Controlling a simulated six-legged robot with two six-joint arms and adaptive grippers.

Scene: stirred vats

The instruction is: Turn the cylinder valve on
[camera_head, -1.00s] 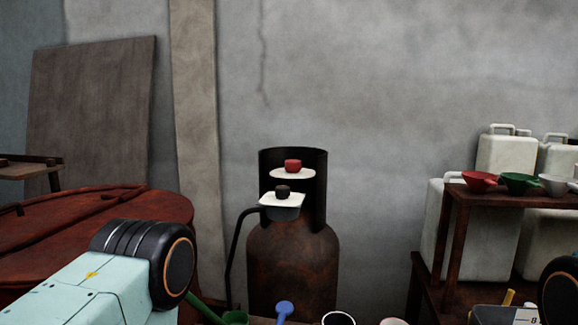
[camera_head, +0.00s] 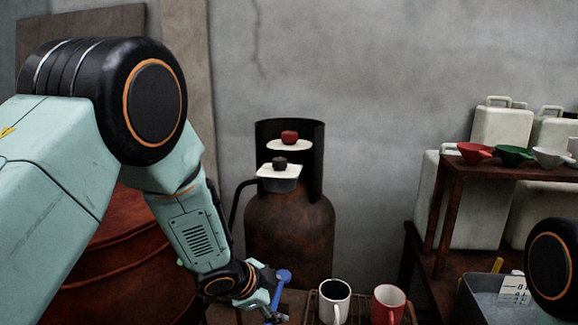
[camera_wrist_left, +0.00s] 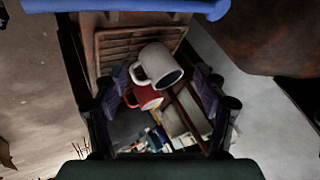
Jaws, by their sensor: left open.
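A rusty gas cylinder (camera_head: 290,240) stands against the wall with a dark open collar (camera_head: 305,135) around its top. Inside the collar a red knob (camera_head: 289,137) sits over a white plate. Below it a black knob (camera_head: 280,163) sits on a white-topped grey block, with a dark hose curving down to the left. My left gripper (camera_head: 272,312) is low, in front of and below the cylinder, well apart from both knobs. In the left wrist view it (camera_wrist_left: 163,82) is open with nothing between its fingers; mugs show beyond them. My right gripper is out of view.
A white mug (camera_head: 334,300) and a red mug (camera_head: 388,303) stand on a slatted rack to the right of my left gripper. A blue round-headed tool (camera_head: 284,276) is close beside it. A rusty drum (camera_head: 130,265) is at left; a shelf (camera_head: 500,172) with funnels is at right.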

